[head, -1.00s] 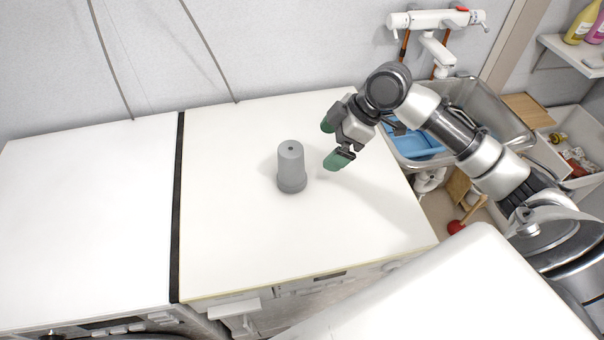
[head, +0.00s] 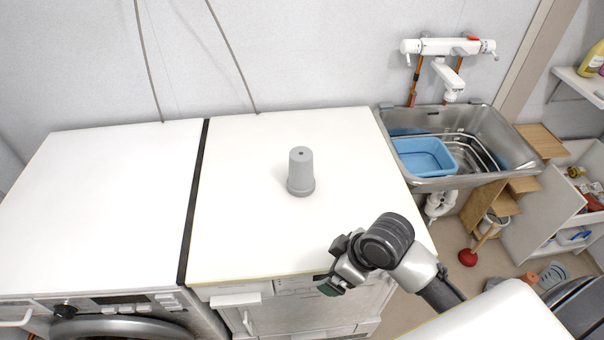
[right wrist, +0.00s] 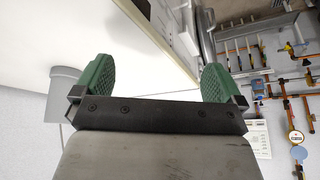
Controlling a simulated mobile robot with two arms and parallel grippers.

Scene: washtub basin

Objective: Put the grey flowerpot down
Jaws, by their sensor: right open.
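The grey flowerpot (head: 301,172) stands upside down, wide rim below, on the white top of the right-hand machine (head: 240,225). Nothing touches it. My right gripper (head: 333,286) is near the machine's front edge, in front of the flowerpot and apart from it. In the right wrist view the green-padded fingers of my right gripper (right wrist: 158,82) are spread wide with nothing between them. Part of the grey flowerpot (right wrist: 62,92) shows at the left of that view, outside the fingers. My left gripper is not in view.
A second white machine top (head: 100,200) lies to the left, past a dark gap. A steel sink (head: 480,125) with a blue basin (head: 424,156) is at the right. A red plunger (head: 468,257) stands on the floor. The machine top around the flowerpot is clear.

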